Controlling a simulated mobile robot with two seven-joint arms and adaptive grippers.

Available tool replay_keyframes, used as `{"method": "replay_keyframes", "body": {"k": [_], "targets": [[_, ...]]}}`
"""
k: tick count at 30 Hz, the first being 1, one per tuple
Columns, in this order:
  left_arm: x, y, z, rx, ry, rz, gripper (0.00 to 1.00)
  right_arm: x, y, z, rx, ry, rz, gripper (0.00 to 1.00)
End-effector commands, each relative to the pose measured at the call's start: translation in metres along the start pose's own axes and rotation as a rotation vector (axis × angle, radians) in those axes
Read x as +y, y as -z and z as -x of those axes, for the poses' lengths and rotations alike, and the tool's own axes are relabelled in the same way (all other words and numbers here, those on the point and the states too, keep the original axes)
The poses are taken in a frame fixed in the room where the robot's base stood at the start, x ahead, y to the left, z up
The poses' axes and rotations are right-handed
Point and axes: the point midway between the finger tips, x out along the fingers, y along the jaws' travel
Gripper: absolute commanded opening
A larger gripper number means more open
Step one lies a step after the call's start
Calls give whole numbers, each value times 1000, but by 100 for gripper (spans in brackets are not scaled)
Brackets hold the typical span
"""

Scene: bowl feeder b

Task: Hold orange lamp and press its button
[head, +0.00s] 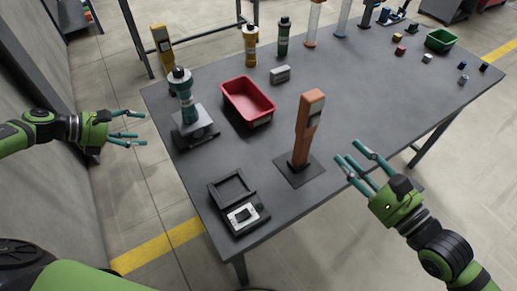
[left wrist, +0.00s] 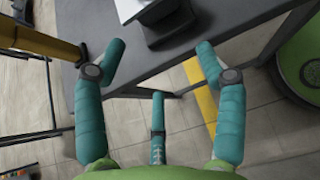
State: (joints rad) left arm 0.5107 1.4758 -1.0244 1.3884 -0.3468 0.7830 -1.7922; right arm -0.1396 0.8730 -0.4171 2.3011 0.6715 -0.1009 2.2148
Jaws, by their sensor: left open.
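The orange lamp (head: 302,142) stands upright on a dark square base plate (head: 289,176) near the table's front edge. A grey patch shows on the upper part of its right side; I cannot make out a button. My right gripper (head: 358,168) is open and empty, just right of the lamp and apart from it, with its fingers towards it. My left gripper (head: 134,129) is open and empty, off the table's left edge and far from the lamp. Its spread teal fingers also show in the left wrist view (left wrist: 158,78), where the lamp is not seen.
A red bin (head: 232,103) lies left of the lamp on the grey table (head: 355,115). A dark open box (head: 240,217) sits at the front left, a teal-topped device (head: 186,100) behind it. Bottles, small blocks and a green bin (head: 440,40) stand further back.

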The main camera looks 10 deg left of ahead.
Motion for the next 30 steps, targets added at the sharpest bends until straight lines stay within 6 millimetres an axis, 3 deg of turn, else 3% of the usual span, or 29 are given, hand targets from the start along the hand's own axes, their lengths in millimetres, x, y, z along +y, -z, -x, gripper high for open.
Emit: {"method": "replay_keyframes", "body": {"k": [8,12,15,18,25,28,30], "targets": [[-52,-69,-53,-240,173,52,71,0,0,0,0,0,0,39],[-88,-112,-96,-353,254,74,71,0,0,0,0,0,0,39],[-104,-141,-130,-408,245,85,71,0,0,0,0,0,0,39],[-113,-172,-153,-480,204,112,71,0,0,0,0,0,0,39],[-106,-223,-166,-649,56,216,71,0,0,0,0,0,0,39],[-102,-232,-166,-705,-14,264,71,0,0,0,0,0,0,39],[-120,-223,-180,-697,-37,258,71,0,0,0,0,0,0,39]]}}
